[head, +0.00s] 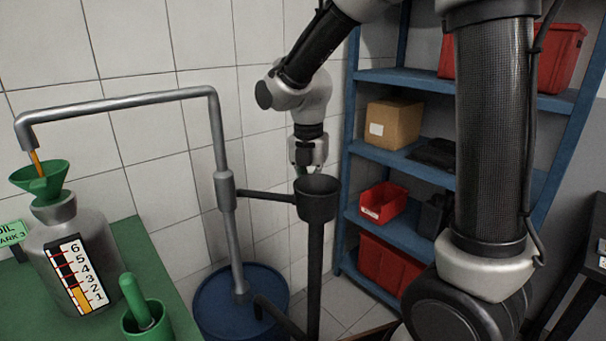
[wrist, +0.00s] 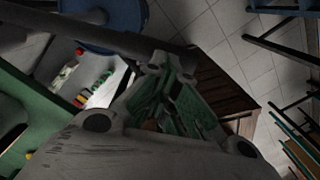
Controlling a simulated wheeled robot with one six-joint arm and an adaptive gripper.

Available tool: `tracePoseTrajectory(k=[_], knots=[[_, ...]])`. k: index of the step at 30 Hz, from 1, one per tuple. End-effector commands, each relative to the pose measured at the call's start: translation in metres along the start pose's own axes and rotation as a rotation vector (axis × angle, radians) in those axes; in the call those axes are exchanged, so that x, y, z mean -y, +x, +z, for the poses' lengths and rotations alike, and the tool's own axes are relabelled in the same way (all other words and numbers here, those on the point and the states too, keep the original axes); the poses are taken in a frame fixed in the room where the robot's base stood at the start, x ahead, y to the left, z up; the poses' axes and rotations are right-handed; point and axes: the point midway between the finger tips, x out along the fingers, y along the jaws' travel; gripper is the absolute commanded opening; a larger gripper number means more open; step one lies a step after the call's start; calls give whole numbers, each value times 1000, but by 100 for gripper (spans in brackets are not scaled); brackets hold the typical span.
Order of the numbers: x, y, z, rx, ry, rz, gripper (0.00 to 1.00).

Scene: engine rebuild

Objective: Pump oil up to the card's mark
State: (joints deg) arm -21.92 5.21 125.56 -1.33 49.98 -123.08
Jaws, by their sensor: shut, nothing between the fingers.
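The metal pump pipe (head: 120,103) rises from a blue drum (head: 240,310) and bends over to the left. A thin orange-brown oil stream (head: 37,163) falls from its spout into a green funnel (head: 40,180) on a grey jug (head: 55,232). The jug's numbered gauge (head: 78,275) shows an orange column in its lower part, near 2 to 3; I cannot read it exactly. A green card (head: 10,233) reads "OIL" and "MARK 3", partly cut off. My gripper (head: 305,168) is shut and empty, pointing down at a black cup-topped post (head: 317,200) beside the pump. Whether they touch is unclear.
A green bench (head: 125,235) holds the jug and a green cup with a handle (head: 147,318). Blue shelves (head: 400,165) with red bins and a cardboard box (head: 393,124) stand behind right. A slatted wooden crate (wrist: 222,85) shows below in the wrist view.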

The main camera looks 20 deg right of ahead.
Motion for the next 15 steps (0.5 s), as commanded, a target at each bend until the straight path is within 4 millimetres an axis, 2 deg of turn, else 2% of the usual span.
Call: tracePoseTrajectory(k=[5,15], knots=[[6,27,0,-1,7,126,0],[4,62,-1,-3,1,118,0]])
